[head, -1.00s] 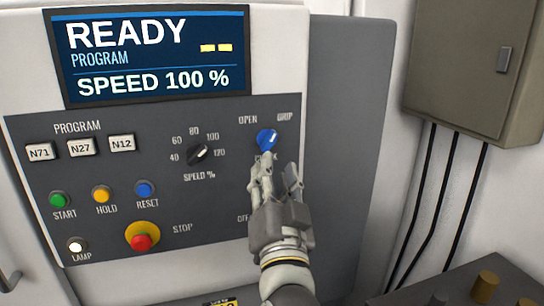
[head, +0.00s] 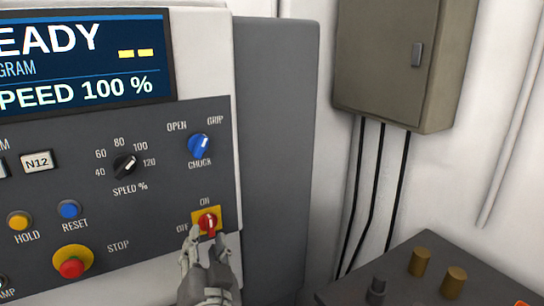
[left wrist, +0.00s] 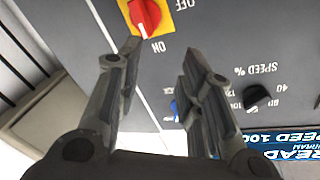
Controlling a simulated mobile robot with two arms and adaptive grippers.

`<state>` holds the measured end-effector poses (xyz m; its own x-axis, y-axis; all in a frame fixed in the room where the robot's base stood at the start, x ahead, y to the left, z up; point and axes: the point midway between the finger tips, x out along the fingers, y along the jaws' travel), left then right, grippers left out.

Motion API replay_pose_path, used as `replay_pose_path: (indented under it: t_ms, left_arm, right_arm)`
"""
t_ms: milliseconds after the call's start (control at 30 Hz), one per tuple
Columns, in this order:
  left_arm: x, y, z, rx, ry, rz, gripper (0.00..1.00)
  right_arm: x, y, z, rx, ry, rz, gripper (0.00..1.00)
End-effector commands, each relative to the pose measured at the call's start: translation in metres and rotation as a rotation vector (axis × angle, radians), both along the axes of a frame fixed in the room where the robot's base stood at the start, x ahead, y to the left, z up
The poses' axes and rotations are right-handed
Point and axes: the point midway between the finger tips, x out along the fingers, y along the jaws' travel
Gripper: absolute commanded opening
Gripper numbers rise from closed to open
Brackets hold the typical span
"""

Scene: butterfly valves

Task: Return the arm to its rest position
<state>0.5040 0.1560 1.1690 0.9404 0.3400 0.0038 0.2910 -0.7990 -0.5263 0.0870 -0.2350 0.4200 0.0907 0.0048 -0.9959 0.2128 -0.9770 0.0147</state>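My left gripper (head: 204,246) is in front of the dark control panel (head: 150,205), just below the red ON/OFF switch (head: 208,223) on its yellow plate. In the left wrist view its two fingers (left wrist: 158,52) stand apart with nothing between their tips. The red switch also shows there (left wrist: 146,14), beyond the left fingertip; I see no grip on it. The blue chuck knob (head: 199,146) is above the gripper, clear of it. My right gripper is in neither view.
The screen (head: 85,65) reads SPEED 100 %. The speed knob (head: 125,165), reset button (head: 69,210) and stop button (head: 73,263) lie left of the gripper. A grey cabinet (head: 395,60) hangs at the upper right. A dark surface with brass cylinders (head: 421,261) is at the lower right.

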Motion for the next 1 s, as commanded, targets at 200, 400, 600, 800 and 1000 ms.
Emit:
replay_pose_path:
  t_ms: [200,400,600,800,1000]
  left_arm:
    - [-0.045,0.033,-0.163,-0.207,0.462,-0.029,0.35]
    - [-0.127,0.046,-0.264,-0.382,0.824,-0.047,0.35]
    - [-0.207,0.051,-0.314,-0.508,1.088,-0.059,0.35]
    - [-0.226,0.048,-0.359,-0.555,1.193,-0.064,0.35]
    - [-0.218,0.046,-0.42,-0.554,1.216,-0.06,0.35]
  right_arm:
    - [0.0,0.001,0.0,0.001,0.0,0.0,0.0]
    - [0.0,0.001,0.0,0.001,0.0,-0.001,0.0]
    - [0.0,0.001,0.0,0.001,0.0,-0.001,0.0]
    - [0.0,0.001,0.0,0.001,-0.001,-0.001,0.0]
    - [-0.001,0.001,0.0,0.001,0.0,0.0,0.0]
